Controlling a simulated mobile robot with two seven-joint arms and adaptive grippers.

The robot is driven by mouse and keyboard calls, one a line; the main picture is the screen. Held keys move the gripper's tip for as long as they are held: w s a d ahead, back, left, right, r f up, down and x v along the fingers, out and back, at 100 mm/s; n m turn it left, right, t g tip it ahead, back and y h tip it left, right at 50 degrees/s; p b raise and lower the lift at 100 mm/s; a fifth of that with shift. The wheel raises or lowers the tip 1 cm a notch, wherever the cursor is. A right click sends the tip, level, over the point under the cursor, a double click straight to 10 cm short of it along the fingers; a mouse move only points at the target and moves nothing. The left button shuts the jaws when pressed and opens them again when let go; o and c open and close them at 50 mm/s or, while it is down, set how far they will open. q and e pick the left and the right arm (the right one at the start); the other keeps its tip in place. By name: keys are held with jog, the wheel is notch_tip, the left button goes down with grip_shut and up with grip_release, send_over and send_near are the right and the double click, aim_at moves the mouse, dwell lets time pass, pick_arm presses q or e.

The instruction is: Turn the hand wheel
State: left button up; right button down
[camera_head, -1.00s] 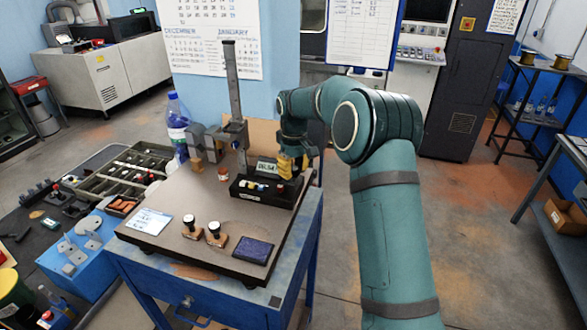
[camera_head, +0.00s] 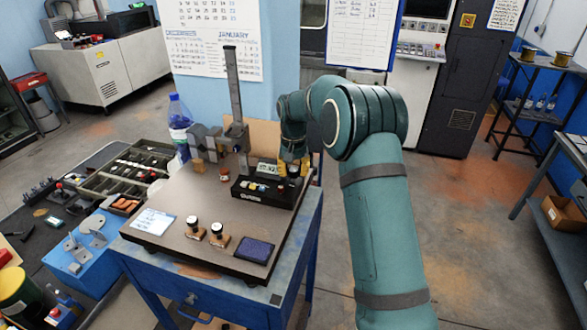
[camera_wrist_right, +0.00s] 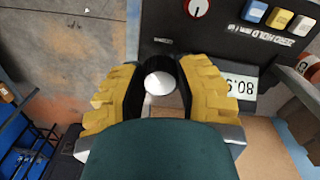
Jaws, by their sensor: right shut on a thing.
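A height gauge stands at the back of the granite plate. Its black base unit (camera_head: 262,194) has a lit number display (camera_head: 268,168) and coloured buttons. A tall grey column (camera_head: 231,85) rises behind it. My right gripper (camera_head: 293,168) is at the right end of the unit. In the right wrist view, its yellow fingers (camera_wrist_right: 160,85) are closed around a dark round hand wheel (camera_wrist_right: 159,66) with a pale centre. The fingers and palm hide part of the wheel. The display (camera_wrist_right: 236,86) appears upside down there, beside the right finger. My left gripper is not in view.
A bottle (camera_head: 179,125) stands behind. A parts tray (camera_head: 128,164) is at the left. The wheel's surroundings are tight near the unit.

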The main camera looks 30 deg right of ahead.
aim_at(293, 170)
jog(key=shift+m, duration=0.4)
jog(key=c, duration=0.6)
grip_release()
notch_tip(293, 170, up, 12)
dwell(0.3)
